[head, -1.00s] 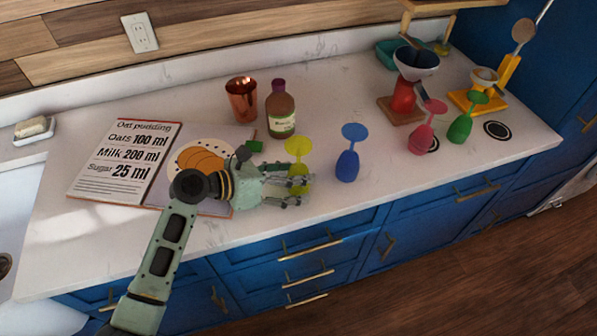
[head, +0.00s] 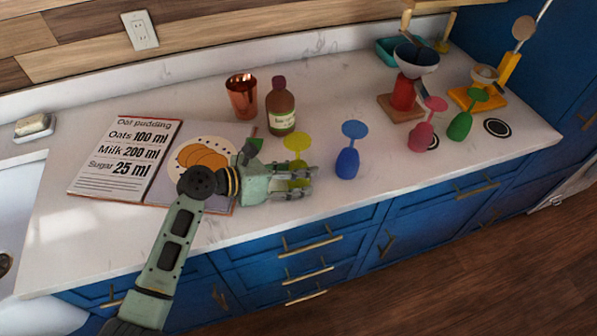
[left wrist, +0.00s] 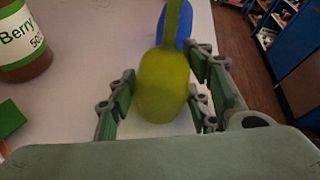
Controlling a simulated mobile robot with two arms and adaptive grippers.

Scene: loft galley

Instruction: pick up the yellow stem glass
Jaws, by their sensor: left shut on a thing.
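The yellow stem glass (head: 297,141) stands upside down near the front of the counter, its round foot on top and its bowl low. In the left wrist view its bowl (left wrist: 163,88) sits between the green finger pads. My left gripper (head: 300,180) is shut on the bowl, and its fingers partly hide the glass in the head view. My right gripper is not in view.
A blue stem glass (head: 347,160) stands close on the right. A bottle (head: 281,108) and a copper cup (head: 242,97) stand behind. An open recipe book (head: 120,165) lies left. Pink (head: 421,135) and green (head: 461,125) glasses stand farther right.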

